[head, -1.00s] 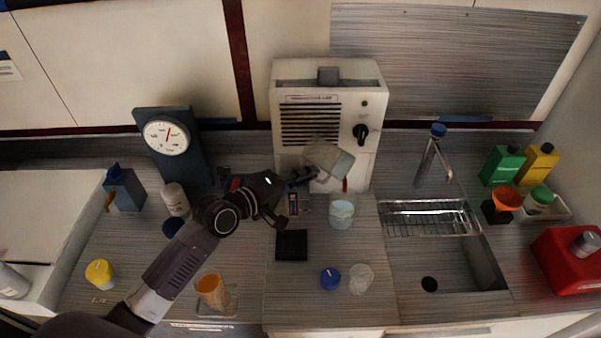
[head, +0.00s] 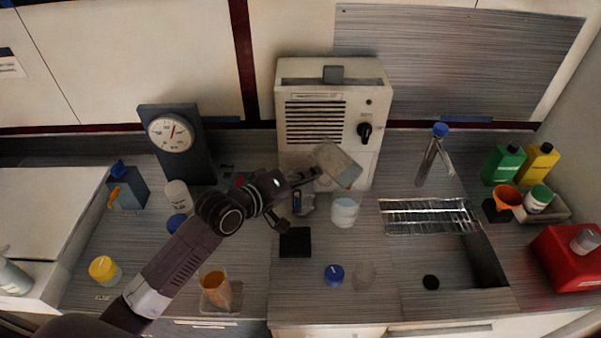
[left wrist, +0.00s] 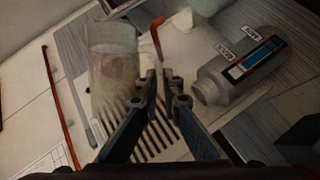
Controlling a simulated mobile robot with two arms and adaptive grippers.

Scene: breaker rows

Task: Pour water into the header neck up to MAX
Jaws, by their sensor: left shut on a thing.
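My left gripper (head: 309,174) is shut on a clear beaker (head: 339,166), held tilted in front of the white machine (head: 332,100). The beaker also shows left of the fingers in the left wrist view (left wrist: 113,70). The grip point is partly hidden. In the head view the header (head: 303,203) stands small below the gripper. I cannot make out its water level. My right gripper is out of view.
A cup of pale blue liquid (head: 344,212) stands right of the header. A black pad (head: 295,242), a blue cap (head: 334,274) and a clear cup (head: 363,275) lie in front. The sink rack (head: 430,216) is at the right.

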